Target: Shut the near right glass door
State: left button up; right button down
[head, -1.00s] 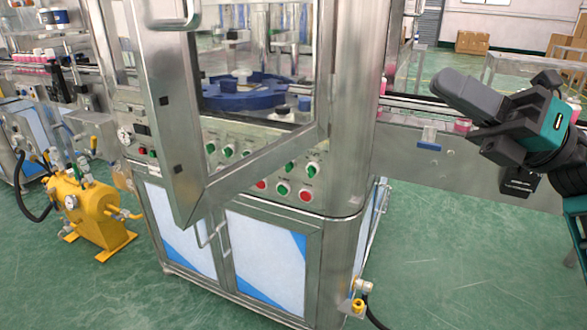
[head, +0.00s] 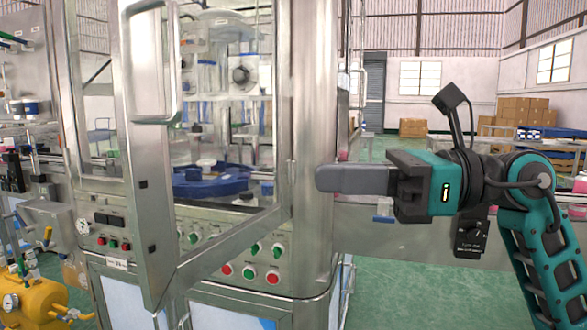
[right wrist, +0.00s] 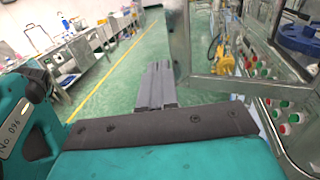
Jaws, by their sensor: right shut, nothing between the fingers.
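The near right glass door (head: 146,190) stands open in the head view. Its metal frame swings out toward me from the machine's right pillar, and its bar handle (head: 175,70) is on the free edge at left. The door frame also shows in the right wrist view (right wrist: 222,87). My right gripper (head: 322,179) is shut and empty, pointing left, in front of or beside the right pillar in the head view. In the right wrist view its closed fingers (right wrist: 158,84) appear just left of the door's free edge; I cannot tell the exact gap. My left gripper is out of view.
The steel machine (head: 314,120) holds a blue turntable (head: 212,182) inside and buttons (head: 250,274) below the opening. A conveyor runs off to the right behind my arm. A yellow tank (head: 32,300) stands at lower left. Green floor is open in the wrist view.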

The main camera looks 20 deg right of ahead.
jog(key=shift+x, duration=2.65)
jog(key=shift+p, duration=0.3)
